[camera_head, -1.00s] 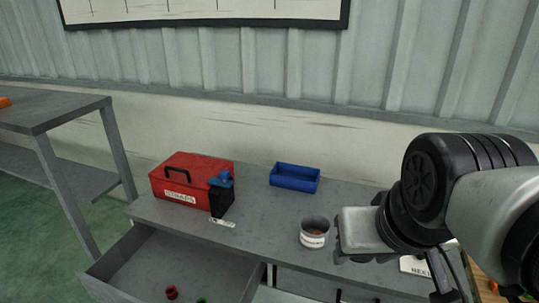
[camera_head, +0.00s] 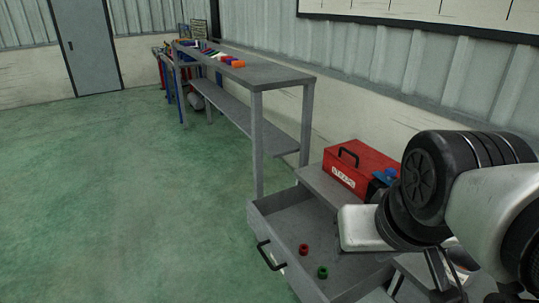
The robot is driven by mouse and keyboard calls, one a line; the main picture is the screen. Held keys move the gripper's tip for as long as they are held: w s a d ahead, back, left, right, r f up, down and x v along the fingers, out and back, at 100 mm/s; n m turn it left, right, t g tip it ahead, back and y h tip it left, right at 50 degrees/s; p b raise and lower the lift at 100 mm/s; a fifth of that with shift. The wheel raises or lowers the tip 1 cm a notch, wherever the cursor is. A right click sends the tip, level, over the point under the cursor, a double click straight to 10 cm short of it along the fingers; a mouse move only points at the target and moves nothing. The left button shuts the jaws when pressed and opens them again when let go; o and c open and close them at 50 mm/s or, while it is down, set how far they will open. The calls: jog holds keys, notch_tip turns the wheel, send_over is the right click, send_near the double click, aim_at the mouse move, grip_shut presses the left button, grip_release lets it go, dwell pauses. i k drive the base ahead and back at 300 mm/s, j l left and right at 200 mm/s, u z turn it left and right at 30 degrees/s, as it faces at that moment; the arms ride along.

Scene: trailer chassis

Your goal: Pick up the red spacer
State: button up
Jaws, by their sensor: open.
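A small red spacer (camera_head: 303,249) lies in the open drawer (camera_head: 262,211), on its floor. A similar green piece (camera_head: 323,271) lies nearby, below and to the right of it in the picture. My gripper (camera_head: 446,278) shows only in part at the lower right, beneath my arm. It is open, to the right of the drawer pieces and apart from them. Its fingertips are not clearly visible.
A red toolbox (camera_head: 361,167) and a blue-topped dark item (camera_head: 384,178) stand on the grey workbench (camera_head: 317,180). A tall grey table (camera_head: 268,76) with colourful items stands behind. The green floor (camera_head: 130,190) at left is clear.

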aim_at(304, 248)
jog(key=i+j, duration=0.1)
jog(key=i, duration=0.2)
jog(key=k, duration=1.3)
jog(key=i+j+z, duration=0.25)
jog(key=i+j, duration=0.3)
jog(key=i+j+z, duration=0.25)
jog(key=i+j, duration=0.25)
jog(key=j, duration=0.2)
jog(key=i+j+z, duration=0.15)
jog(key=j, duration=0.25)
jog(key=i+j+z, duration=0.1)
jog(key=i+j, duration=0.15)
jog(key=j, duration=0.15)
jog(key=i+j+z, duration=0.15)
jog(key=j, duration=0.25)
jog(key=i, duration=0.05)
